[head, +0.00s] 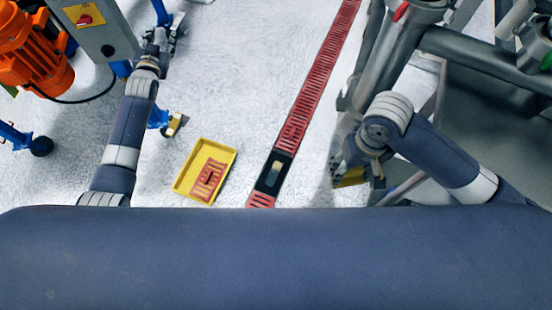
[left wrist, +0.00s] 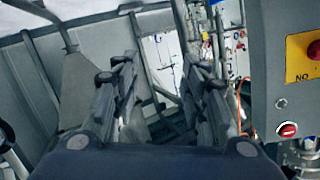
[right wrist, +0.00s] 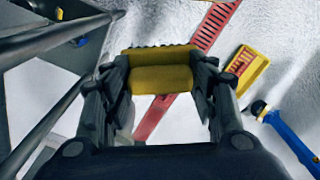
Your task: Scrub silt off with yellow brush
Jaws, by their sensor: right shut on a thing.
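The yellow brush (right wrist: 160,79) is held crosswise between the fingers of my right gripper (right wrist: 160,90), with dark bristles along its far edge. In the head view, my right gripper (head: 362,170) is at the right above the white floor, with part of the yellow brush (head: 350,178) showing under it. A black-edged opening (head: 264,181) in the red floor drain lies to its left, apart from the brush. A greyish-tan patch (head: 275,172), perhaps silt, shows inside. My left gripper (head: 166,38) is at the upper left; its fingers are apart and empty in the left wrist view (left wrist: 118,95).
A yellow tray (head: 232,160) holding a red grate piece (head: 208,181) lies left of the drain. The red slotted drain cover (head: 318,82) runs up the floor. A grey control box (head: 100,38) and orange motor (head: 35,55) stand upper left; metal pipes (head: 385,60) crowd the right.

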